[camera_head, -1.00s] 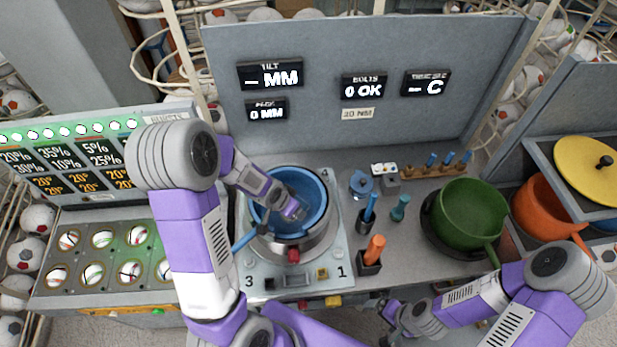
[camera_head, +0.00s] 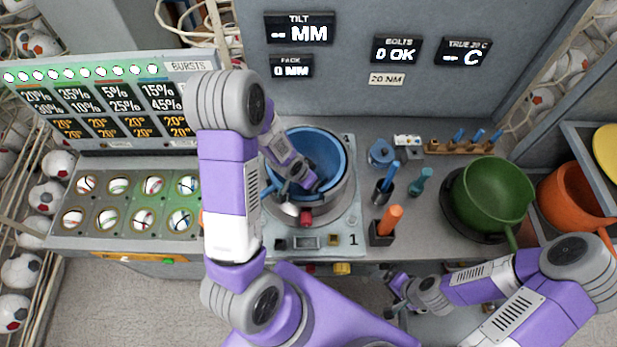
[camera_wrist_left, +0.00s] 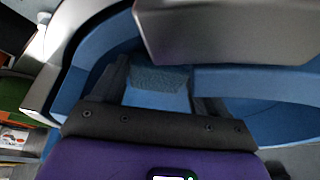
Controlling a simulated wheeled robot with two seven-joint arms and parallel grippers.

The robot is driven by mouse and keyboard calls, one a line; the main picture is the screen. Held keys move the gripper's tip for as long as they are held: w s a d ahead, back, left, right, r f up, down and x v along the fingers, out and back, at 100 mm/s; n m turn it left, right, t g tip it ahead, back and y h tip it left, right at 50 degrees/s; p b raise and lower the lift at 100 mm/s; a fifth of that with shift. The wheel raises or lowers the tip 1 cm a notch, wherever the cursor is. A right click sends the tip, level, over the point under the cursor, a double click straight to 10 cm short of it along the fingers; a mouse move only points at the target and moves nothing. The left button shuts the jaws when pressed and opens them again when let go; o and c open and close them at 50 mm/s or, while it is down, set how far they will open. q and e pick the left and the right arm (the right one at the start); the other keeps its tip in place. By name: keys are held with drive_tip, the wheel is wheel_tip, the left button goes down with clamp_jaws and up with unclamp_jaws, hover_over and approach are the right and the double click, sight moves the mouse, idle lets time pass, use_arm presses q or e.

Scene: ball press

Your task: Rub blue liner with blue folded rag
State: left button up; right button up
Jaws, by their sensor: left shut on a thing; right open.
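The blue liner (camera_head: 334,150) is a round blue bowl set inside a metal ring on the press; its curved blue wall also shows in the left wrist view (camera_wrist_left: 285,118). My left gripper (camera_head: 308,182) reaches down into the liner from the left. In the left wrist view it is shut on the blue folded rag (camera_wrist_left: 158,86), a small textured blue piece between dark fingers. The rag is close to the liner's wall, but I cannot tell whether they touch. My right gripper (camera_head: 397,288) is open and empty, low in front of the bench.
A red knob (camera_head: 289,223) sits at the press's front. To the right stand an orange-handled tool in a black holder (camera_head: 381,232), a blue-handled tool in a cup (camera_head: 384,191) and a green pot (camera_head: 490,195). A tray of balls (camera_head: 135,202) lies left.

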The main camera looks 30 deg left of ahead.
use_arm(q)
drive_tip(key=shift+f+b, duration=1)
idle(0.7)
drive_tip(key=shift+a, duration=0.1)
